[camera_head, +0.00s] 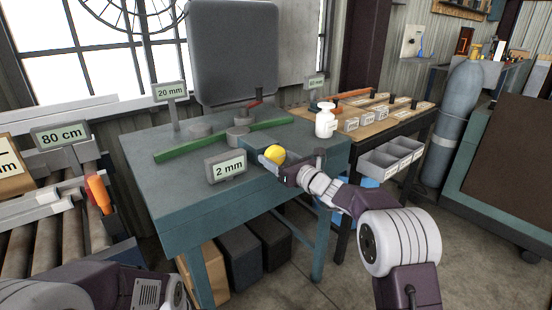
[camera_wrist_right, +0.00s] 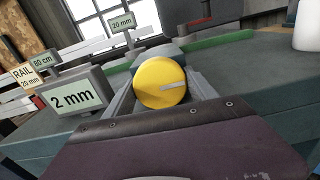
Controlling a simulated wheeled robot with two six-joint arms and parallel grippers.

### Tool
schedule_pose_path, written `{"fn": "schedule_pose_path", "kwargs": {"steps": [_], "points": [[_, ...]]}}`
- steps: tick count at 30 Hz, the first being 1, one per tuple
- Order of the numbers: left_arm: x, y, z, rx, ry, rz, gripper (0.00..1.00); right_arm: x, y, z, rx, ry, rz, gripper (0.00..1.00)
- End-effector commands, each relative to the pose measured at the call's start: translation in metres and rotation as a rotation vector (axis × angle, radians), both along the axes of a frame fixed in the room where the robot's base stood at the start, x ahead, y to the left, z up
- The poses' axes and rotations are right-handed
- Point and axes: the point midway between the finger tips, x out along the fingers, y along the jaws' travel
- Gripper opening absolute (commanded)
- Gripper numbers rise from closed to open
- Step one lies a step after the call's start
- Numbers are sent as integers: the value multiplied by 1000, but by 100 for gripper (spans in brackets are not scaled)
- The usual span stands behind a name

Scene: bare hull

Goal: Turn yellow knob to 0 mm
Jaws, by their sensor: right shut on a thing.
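The yellow knob (camera_head: 274,154) is at the front edge of the blue-green table in the head view. In the right wrist view the knob (camera_wrist_right: 160,83) faces me, with a pale mark on its right side pointing right. A grey display (camera_head: 227,166) beside it reads 2 mm; the same display (camera_wrist_right: 75,99) shows in the right wrist view. My right gripper (camera_head: 275,158) is shut on the knob, with a finger on each side of it. My left arm shows at the bottom left of the head view, but its fingers are out of the picture.
Other displays read 20 mm (camera_head: 170,91) and 80 cm (camera_head: 60,135). A green bar (camera_head: 180,150) lies across the blue-green table (camera_head: 150,185). A white bottle (camera_head: 325,122) stands right of the knob. The table's left front is clear.

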Motion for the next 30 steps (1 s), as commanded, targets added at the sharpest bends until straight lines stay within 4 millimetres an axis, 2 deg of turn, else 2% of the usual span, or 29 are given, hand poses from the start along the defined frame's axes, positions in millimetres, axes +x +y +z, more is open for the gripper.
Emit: {"fn": "schedule_pose_path", "kwargs": {"steps": [15, 16, 18, 27, 30], "points": [[0, 0, 0, 0, 0, 0, 36, 0, 0, -1, -1, 2, 0, 25], [0, 0, 0, 0, 0, 0, 36, 0, 0, -1, -1, 2, 0, 71], [0, 0, 0, 0, 0, 0, 36, 0, 0, -1, -1, 1, 0, 86], [0, 0, 0, 0, 0, 0, 36, -1, 0, 0, -1, 1, 0, 86], [0, 0, 0, 0, 0, 0, 36, -6, -5, 0, -1, 1, -1, 86]]}}
